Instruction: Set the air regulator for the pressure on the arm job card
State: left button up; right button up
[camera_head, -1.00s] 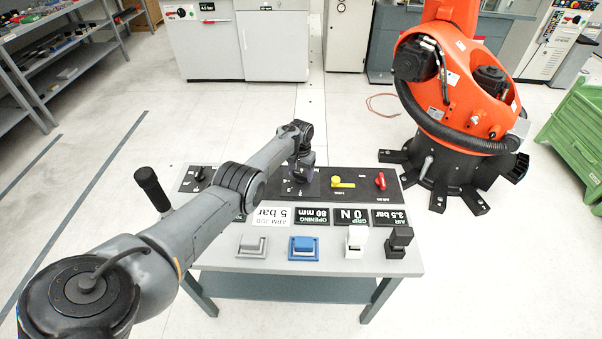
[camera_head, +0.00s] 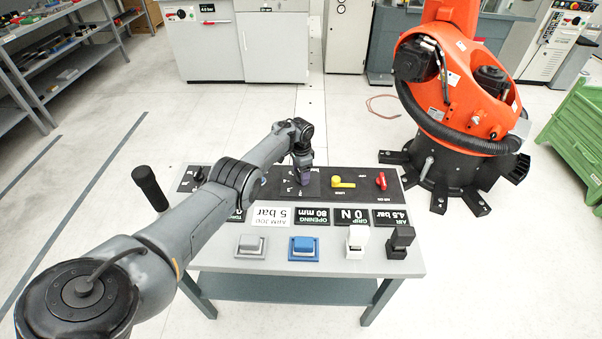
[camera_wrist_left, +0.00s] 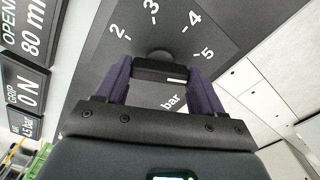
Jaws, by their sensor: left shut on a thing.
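My left gripper (camera_head: 303,178) is over the dark dial plate on the bench. In the left wrist view, its purple fingers (camera_wrist_left: 160,75) are shut on the sides of a black regulator knob (camera_wrist_left: 158,68). The dial plate (camera_wrist_left: 215,38) around it is marked 2, 3, 4, 5 and bar. A short white line shows on the knob; its exact reading is hard to tell. The white arm job card (camera_head: 272,217) reads 5 bar. The black air display (camera_head: 391,217) reads 4.5 bar. My right gripper is not in view.
A yellow lever (camera_head: 343,183) and a red air valve handle (camera_head: 381,181) sit right of the dial. Displays for opening, 80 mm (camera_head: 313,217), and grip, 0 N (camera_head: 352,217), stand in the row. Several switches line the bench front (camera_head: 303,246). An orange robot (camera_head: 455,95) stands behind right.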

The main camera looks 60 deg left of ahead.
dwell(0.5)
pick_arm(q)
jog(key=o, duration=1)
jog(key=shift+o, duration=0.2)
jog(key=shift+r, duration=0.1)
notch_tip(320, 180, up, 11)
jog(key=p, duration=0.6)
jog(key=shift+f, duration=0.2)
